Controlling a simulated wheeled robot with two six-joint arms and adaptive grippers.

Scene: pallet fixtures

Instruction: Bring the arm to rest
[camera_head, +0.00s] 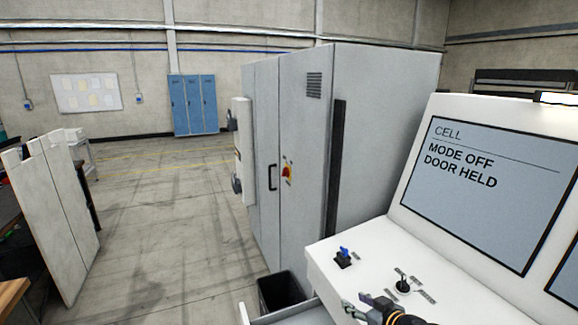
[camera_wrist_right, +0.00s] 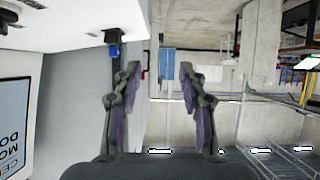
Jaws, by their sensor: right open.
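My right gripper (camera_head: 356,304) shows at the bottom edge of the head view, low in front of the white console (camera_head: 325,262). In the right wrist view its two fingers (camera_wrist_right: 159,68) stand apart with nothing between them. The wrist picture is turned on its side or over, with the console at its left. The gripper looks apart from the blue-handled switch (camera_head: 343,257) and the black selector knob (camera_head: 402,285) on the console. Most of my right arm is out of view. My left gripper is in neither view.
The console screen (camera_head: 480,190) reads "CELL, MODE OFF, DOOR HELD". A tall grey cabinet (camera_head: 305,150) with a red and yellow switch (camera_head: 287,172) stands behind. A black bin (camera_head: 280,292) is beside the console. The floor (camera_head: 170,220) at left is open; blue lockers (camera_head: 194,105) stand far back.

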